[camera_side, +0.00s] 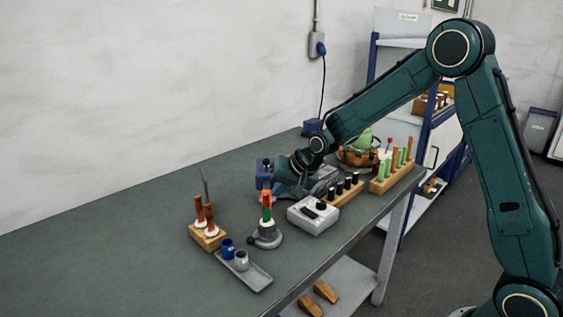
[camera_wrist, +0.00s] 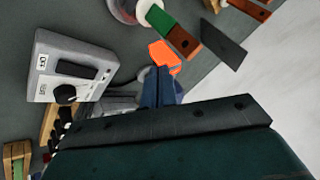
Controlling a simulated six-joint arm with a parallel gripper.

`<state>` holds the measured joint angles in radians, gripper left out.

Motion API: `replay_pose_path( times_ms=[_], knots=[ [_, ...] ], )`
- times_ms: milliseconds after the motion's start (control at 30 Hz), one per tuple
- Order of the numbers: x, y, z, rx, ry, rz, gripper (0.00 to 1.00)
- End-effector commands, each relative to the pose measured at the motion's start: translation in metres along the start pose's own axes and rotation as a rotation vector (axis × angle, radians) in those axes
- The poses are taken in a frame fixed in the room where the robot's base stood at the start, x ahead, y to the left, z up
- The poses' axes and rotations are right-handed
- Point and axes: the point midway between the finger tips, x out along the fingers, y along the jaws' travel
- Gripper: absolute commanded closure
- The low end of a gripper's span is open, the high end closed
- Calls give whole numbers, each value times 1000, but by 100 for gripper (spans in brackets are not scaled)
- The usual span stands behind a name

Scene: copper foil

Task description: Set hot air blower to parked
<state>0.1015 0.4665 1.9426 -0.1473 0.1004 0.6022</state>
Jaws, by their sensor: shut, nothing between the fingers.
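No label in view reads hot air blower, so I cannot tell for certain which thing it is. A pale grey control box (camera_side: 314,214) stands on the bench; in the wrist view the box (camera_wrist: 45,55) shows an OFF label, a dark slot-like control and a black knob (camera_wrist: 65,94). Beside it, a grey round base (camera_side: 266,239) carries an upright green part (camera_side: 266,213) with a white collar. My gripper (camera_side: 266,197) points down with orange fingertips just above or beside that green part; contact is unclear. The gripper (camera_wrist: 165,57) is shut and empty in the wrist view.
A wooden block with brown-handled tools (camera_side: 207,237) stands left, with a grey tray (camera_side: 245,273) holding blue and grey cups in front. Wooden racks of black pegs (camera_side: 347,193) and green pegs (camera_side: 391,181) stand right of the box. The bench's left side is bare.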

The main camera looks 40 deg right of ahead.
Motion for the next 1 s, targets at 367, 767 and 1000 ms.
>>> replay_pose_path(
  times_ms=[367,767,1000],
  knots=[
    [4,-9,2,-2,-1,-1,100],
    [16,-32,4,-3,-2,-1,100],
    [31,-60,3,101,55,55,100]
  ],
)
